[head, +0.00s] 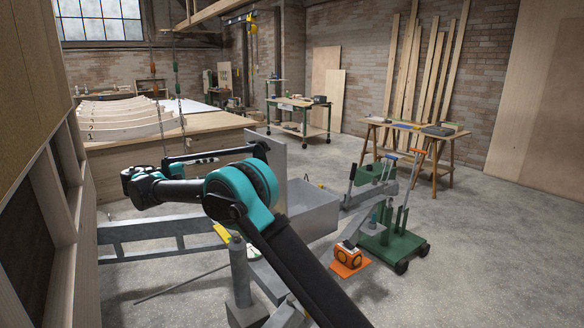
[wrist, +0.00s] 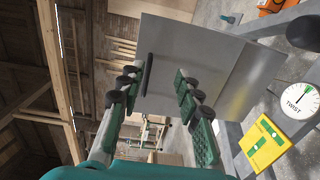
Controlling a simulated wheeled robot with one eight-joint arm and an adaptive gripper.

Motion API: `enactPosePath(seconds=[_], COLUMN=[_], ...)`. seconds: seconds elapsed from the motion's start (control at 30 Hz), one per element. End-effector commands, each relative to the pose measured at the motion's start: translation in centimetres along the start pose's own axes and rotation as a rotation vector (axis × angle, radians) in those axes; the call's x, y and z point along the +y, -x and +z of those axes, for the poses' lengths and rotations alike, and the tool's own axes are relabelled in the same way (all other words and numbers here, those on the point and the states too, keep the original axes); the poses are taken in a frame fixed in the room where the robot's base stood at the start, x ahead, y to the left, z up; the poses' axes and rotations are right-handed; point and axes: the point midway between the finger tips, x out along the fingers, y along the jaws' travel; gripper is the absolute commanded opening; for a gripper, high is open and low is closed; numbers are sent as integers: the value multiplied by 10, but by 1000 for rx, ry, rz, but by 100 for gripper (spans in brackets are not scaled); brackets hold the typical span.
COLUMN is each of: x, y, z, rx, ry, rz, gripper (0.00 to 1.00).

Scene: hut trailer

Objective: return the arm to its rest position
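My gripper (wrist: 156,78) is open in the wrist view, with its two dark green-padded fingers apart and nothing seen between them. Beyond the fingertips is a grey metal panel (wrist: 190,55) with a black bar on its left part; I cannot tell whether the fingers touch it. In the head view my arm (head: 240,192) rises from the bottom to a teal joint, then reaches left over a grey metal frame. The upright grey panel (head: 279,165) stands just right of the arm. The gripper's fingertips are hard to make out in the head view.
A grey box (head: 312,208) sits beside the panel. A yellow plate (wrist: 266,146) and a "TWIST" dial (wrist: 298,99) are right of my gripper. A green wheeled jack (head: 393,243) and orange item (head: 348,259) stand right. A wooden wall is close left; right floor is open.

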Motion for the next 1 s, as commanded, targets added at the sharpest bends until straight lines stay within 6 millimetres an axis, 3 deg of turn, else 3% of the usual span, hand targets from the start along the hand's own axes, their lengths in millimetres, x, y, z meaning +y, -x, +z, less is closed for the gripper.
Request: enactPosePath(seconds=[0.37, 0.67, 0.87, 1.0], x=[-5, -16, -36, -59], y=[-49, -119, -188, -234], z=[16, 51, 108, 167], rx=[-17, -44, -73, -96], ry=[22, 41, 38, 12], rz=[-83, -218, -382, -533], gripper=[34, 34, 34, 34])
